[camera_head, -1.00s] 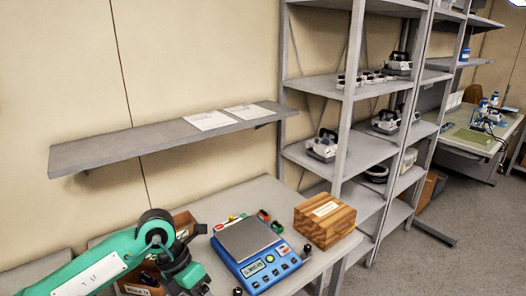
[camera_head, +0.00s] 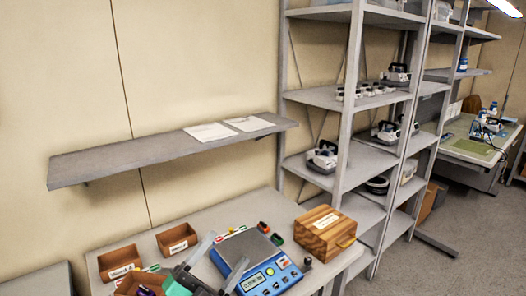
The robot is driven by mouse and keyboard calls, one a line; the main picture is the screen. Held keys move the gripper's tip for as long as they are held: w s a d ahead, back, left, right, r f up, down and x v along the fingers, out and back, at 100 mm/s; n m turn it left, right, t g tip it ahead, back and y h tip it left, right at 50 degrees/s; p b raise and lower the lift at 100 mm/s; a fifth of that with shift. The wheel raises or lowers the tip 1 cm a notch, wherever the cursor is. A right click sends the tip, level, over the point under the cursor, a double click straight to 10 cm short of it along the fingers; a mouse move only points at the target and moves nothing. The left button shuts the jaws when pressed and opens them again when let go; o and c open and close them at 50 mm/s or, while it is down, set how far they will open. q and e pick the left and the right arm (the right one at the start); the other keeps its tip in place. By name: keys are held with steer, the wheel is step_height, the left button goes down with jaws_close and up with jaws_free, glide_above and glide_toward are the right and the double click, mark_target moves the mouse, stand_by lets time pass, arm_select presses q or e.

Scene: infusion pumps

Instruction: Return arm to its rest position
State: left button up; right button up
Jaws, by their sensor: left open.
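My left gripper (camera_head: 228,249) is at the bottom of the head view. Its two pale fingers are spread apart with nothing seen between them. They overlap the left part of a blue scale (camera_head: 284,276) with a grey top plate in the picture; I cannot tell how high they are above the table. My right gripper is not in view.
Brown open bins (camera_head: 177,239) stand on the grey table (camera_head: 215,212), one with purple items inside. A striped wooden box (camera_head: 325,232) is right of the scale. A wall shelf (camera_head: 110,165) hangs above. A grey rack (camera_head: 345,130) with devices stands right.

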arm_select(q)
steer(key=s+a+f+n+g+y, duration=0.1)
steer(key=a+f+n+g+y, duration=0.1)
steer(key=a+f+n+y, duration=0.55)
steer(key=s+a+f+n+g+y, duration=0.1)
steer(key=a+f+n+y, duration=0.4)
steer(key=f+n+y, duration=0.4)
steer(key=s+a+f+n+g+h, duration=0.1)
steer(key=s+a+f+g, duration=0.2)
steer(key=s+f+g, duration=1.15)
steer(key=s+f+t, duration=0.1)
steer(key=s+f, duration=0.2)
steer(key=f, duration=1.3)
steer(key=s+f+t, duration=0.1)
steer(key=s+f, duration=0.2)
steer(key=f, duration=1.2)
steer(key=s+a+f+g, duration=0.2)
steer(key=s+a+f, duration=0.1)
steer(key=s+f, duration=1.6)
step_height(320, 180, down, 2)
steer(key=shift+s+f, duration=0.1)
steer(key=shift+s, duration=0.25)
